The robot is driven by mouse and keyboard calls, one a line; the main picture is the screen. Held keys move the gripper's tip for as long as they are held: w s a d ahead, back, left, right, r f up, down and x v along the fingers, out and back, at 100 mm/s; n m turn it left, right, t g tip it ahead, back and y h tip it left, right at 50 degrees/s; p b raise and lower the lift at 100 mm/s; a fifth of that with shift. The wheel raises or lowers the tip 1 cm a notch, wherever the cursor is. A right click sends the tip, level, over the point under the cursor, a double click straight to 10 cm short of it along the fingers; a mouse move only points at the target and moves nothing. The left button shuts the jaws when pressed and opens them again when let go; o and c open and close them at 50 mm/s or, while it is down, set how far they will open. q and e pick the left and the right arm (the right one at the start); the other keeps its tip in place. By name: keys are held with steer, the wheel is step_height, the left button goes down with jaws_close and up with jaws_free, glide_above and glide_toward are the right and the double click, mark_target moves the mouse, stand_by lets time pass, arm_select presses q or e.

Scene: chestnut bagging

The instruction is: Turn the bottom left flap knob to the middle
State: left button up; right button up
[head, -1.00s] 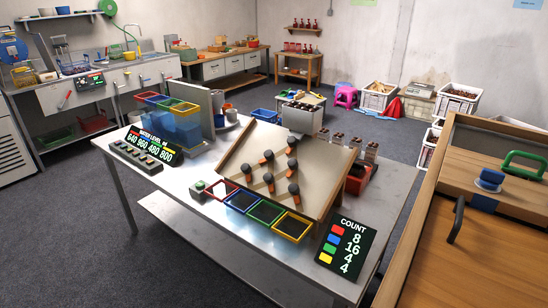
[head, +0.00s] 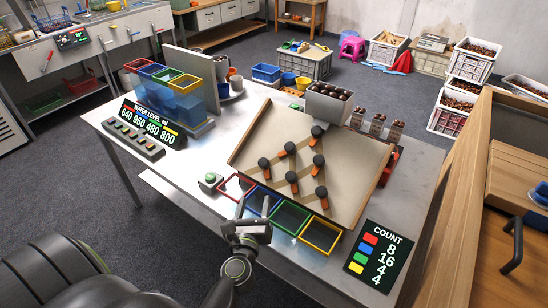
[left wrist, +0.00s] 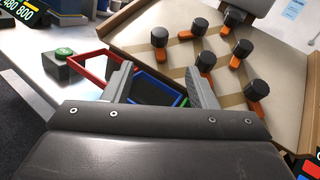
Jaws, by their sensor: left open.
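The slanted board (head: 350,155) on the metal table carries several black round knobs with orange flaps. The bottom left knob (head: 264,164) is at the left end of the lowest row, its orange flap pointing roughly down the board. It also shows in the left wrist view (left wrist: 160,37), ahead of the fingers. My left gripper (head: 254,203) is open and empty above the coloured frames at the board's lower edge, apart from the knob. Its two fingers also show in the left wrist view (left wrist: 159,70). My right gripper is not in view.
Red (head: 234,187), green (head: 290,218) and yellow (head: 320,235) frames line the board's lower edge, with a blue one partly behind my fingers. A green button box (head: 210,181) stands to the left. A count display (head: 374,255) is at right, a chestnut hopper (head: 328,104) above.

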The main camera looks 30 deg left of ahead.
arm_select(q)
steer(key=p, duration=0.1)
glide_toward(263, 167)
steer(key=x, duration=1)
steer(key=shift+p, duration=0.3)
steer(key=shift+x, duration=0.8)
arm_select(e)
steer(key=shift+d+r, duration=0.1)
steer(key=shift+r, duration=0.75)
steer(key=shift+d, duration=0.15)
